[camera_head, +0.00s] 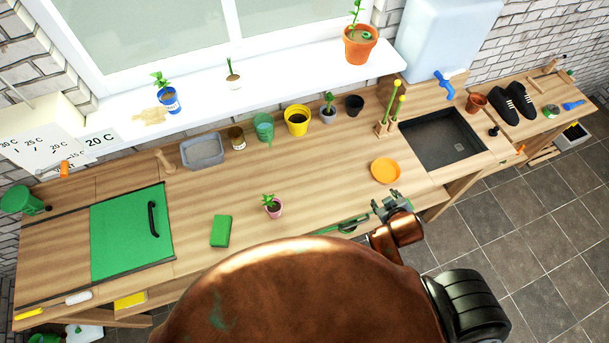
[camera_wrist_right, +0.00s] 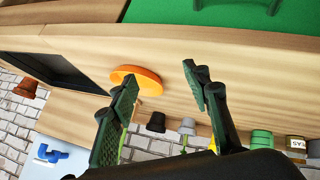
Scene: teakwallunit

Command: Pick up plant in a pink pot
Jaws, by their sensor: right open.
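The plant in a pink pot (camera_head: 272,208) stands upright on the wooden worktop near its front edge, in the middle of the head view. It has a small green leafy stem. My right gripper (camera_head: 391,205) is at the front edge of the worktop, well to the right of the pink pot and just below the orange dish. In the right wrist view, its two green fingers (camera_wrist_right: 161,76) are spread apart with nothing between them. I cannot make out the pink pot in that view. My left gripper is not in view.
A yellow pot (camera_head: 297,119) and other pots stand behind. The worktop around the pink pot is mostly clear.

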